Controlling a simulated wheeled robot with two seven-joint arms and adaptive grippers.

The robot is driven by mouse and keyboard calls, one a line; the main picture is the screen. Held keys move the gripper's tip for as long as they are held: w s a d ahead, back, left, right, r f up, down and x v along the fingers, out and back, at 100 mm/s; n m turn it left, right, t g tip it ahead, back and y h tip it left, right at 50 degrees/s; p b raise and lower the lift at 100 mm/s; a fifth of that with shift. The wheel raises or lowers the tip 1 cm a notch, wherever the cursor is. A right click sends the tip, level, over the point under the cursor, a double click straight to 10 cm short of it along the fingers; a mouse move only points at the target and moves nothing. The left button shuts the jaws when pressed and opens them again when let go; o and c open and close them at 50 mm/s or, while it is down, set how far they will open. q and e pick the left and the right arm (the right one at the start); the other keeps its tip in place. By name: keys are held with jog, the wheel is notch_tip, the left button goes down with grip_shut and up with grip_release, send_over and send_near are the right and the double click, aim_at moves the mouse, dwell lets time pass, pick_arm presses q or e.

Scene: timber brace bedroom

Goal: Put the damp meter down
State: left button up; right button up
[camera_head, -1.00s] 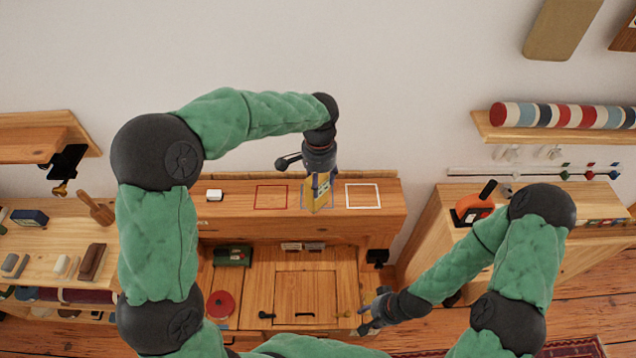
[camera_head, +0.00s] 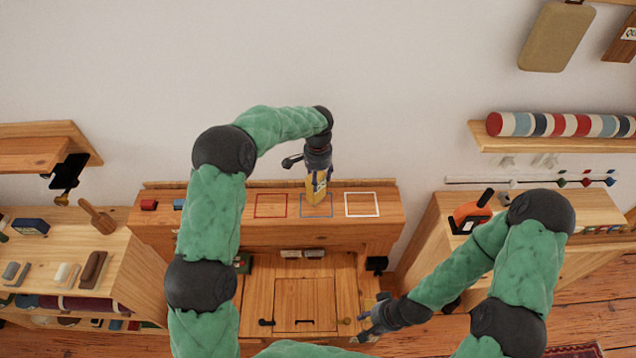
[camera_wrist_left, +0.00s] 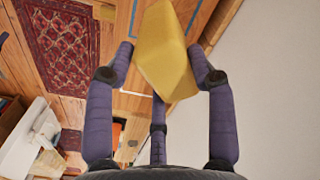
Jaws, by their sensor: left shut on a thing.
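The damp meter (camera_head: 317,190) is a yellow block-like tool held by my left gripper (camera_head: 318,172). In the head view it hangs over the blue outlined square (camera_head: 303,213) on the wooden ledge. Its lower end is at the square, but I cannot tell whether it touches the wood. In the left wrist view, the meter (camera_wrist_left: 165,55) sits between the purple fingers of the left gripper (camera_wrist_left: 166,68), with a blue line beside it. My right gripper (camera_head: 370,318) is low near the bench front, with its fingers apart and empty.
A red outlined square (camera_head: 271,206) lies left of the blue one and a white outlined square (camera_head: 362,205) lies right; both are empty. An orange tool (camera_head: 471,214) stands right.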

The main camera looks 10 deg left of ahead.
pick_arm(q)
notch_tip(320, 180, down, 3)
dwell(0.3)
jog(key=shift+f, duration=0.15)
jog(key=o, duration=1.3)
jog(key=shift+r, duration=0.45)
notch_tip(320, 180, up, 12)
jog(key=shift+f, duration=0.25)
